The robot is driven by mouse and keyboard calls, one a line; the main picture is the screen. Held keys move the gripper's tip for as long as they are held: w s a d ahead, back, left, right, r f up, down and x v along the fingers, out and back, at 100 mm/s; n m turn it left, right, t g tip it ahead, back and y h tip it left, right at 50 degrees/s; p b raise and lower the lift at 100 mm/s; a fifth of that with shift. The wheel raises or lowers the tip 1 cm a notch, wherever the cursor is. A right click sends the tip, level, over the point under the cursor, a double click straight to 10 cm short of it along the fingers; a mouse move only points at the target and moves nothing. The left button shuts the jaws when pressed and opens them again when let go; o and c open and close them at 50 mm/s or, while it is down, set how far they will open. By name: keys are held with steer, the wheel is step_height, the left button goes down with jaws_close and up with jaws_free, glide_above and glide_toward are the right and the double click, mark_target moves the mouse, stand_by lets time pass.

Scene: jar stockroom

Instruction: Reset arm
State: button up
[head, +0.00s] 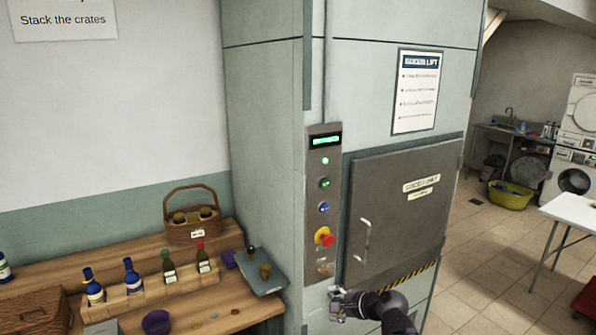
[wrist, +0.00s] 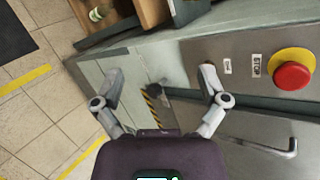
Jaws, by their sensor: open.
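My gripper (head: 338,292) is low in the head view, in front of the goods lift below its control panel (head: 324,205). In the wrist view my gripper (wrist: 160,90) has its two fingers spread wide apart, open, with nothing between them. The lift door (head: 400,212) is shut, with a pale handle that also shows at the right of the wrist view. The red stop button (head: 325,238) on its yellow base sits low on the panel and shows in the wrist view (wrist: 292,75) to the right of my gripper.
A wooden counter (head: 225,318) with bottles, a basket (head: 191,214) and a purple bowl (head: 156,322) stands left of the lift. A white table (head: 575,212) and a yellow tub (head: 510,194) are at the right. Tiled floor between is clear.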

steer(key=s+d+f+n+g+h, duration=0.7)
steer(key=s+n, duration=0.4)
steer(key=n, duration=0.2)
steer(key=shift+d+f+n+g+h, duration=0.3)
steer(key=shift+f+g+h, duration=0.2)
steer(key=shift+f+h, duration=0.55)
steer(key=shift+a, duration=0.1)
stand_by(0.6)
